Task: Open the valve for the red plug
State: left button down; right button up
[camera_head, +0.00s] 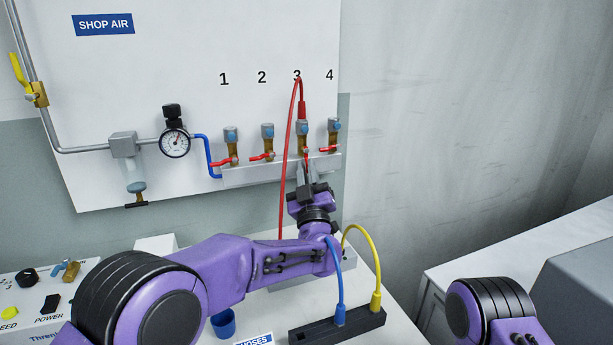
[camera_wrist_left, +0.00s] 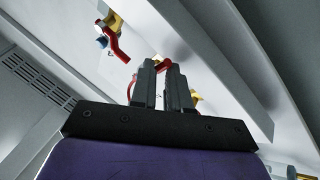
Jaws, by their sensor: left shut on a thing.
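The red plug (camera_head: 302,110) sits in the top of outlet 3 on the white wall panel, and its red hose (camera_head: 285,150) loops down. The red valve handle of outlet 3 (camera_head: 306,156) is partly hidden and seems to point down toward my gripper. My left gripper (camera_head: 307,176) is below outlet 3. In the left wrist view its dark fingers (camera_wrist_left: 163,82) are closed around a red handle (camera_wrist_left: 163,65), apparently that valve's. The red handles of outlets 1 (camera_head: 222,162), 2 (camera_head: 262,157) and 4 (camera_head: 328,149) lie roughly sideways. My right gripper is out of view.
A pressure gauge (camera_head: 174,143) and a blue hose (camera_head: 211,160) are left of the outlets. A black block (camera_head: 345,329) with blue and yellow hose plugs stands on the table below my left arm. A blue cup (camera_head: 223,324) is near it. Free room lies right of the panel.

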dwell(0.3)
pick_arm(q)
jog(key=c, duration=1.2)
grip_release()
jog(key=shift+d, duration=0.1)
jog(key=shift+o, duration=0.3)
jog(key=shift+d, duration=0.1)
